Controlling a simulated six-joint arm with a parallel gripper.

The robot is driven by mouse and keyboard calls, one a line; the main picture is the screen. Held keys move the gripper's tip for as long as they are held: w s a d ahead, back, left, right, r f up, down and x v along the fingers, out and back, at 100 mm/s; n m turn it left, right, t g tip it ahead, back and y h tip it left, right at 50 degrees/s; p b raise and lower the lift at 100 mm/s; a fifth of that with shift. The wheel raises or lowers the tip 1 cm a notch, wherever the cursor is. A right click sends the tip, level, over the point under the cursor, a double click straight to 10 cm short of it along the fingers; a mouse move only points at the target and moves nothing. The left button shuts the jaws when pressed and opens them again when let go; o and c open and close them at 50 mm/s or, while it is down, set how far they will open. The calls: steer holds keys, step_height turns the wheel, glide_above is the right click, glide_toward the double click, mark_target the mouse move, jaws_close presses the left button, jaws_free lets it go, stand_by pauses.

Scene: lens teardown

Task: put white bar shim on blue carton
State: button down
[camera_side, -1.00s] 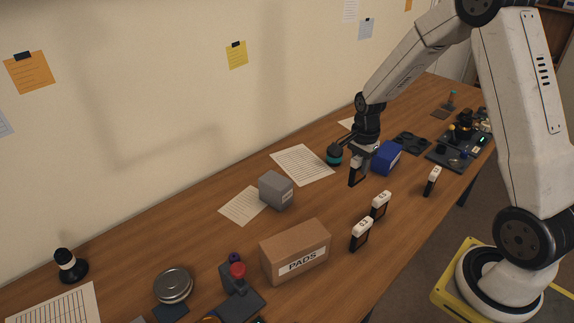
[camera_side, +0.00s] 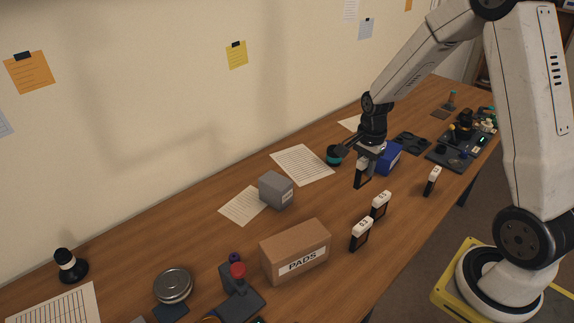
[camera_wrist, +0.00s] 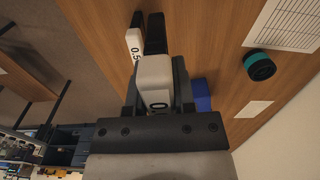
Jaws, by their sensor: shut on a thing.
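My gripper (camera_side: 366,159) is shut on a white-topped bar shim with a dark lower frame (camera_side: 361,174). In the wrist view the shim's white top (camera_wrist: 155,75) sits between the fingers, its printed number partly hidden. The gripper holds it upright beside the blue carton (camera_side: 392,159), to its left in the side view. The carton is partly hidden behind the gripper there. In the wrist view the blue carton (camera_wrist: 202,95) shows just right of the fingers.
Similar white-topped shims stand in front: one (camera_side: 381,204), another (camera_side: 361,234), and a third (camera_side: 432,181) to the right. A teal-banded black round part (camera_side: 334,156) lies behind the gripper. A grey box (camera_side: 276,190) and a PADS box (camera_side: 295,252) stand to the left.

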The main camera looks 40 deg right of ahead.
steer(key=s+d+r, duration=0.3)
steer(key=d+r, duration=0.1)
steer(key=d, duration=0.4)
steer(key=s+d+r, duration=0.3)
steer(key=s+d, duration=0.1)
steer(key=d, duration=0.5)
glide_toward(391, 157)
steer(key=shift+s, duration=0.2)
stand_by(0.3)
steer(key=shift+w+d+f, duration=0.1)
steer(key=shift+w+f, duration=0.05)
steer(key=shift+f, duration=1.65)
steer(key=shift+f, duration=0.1)
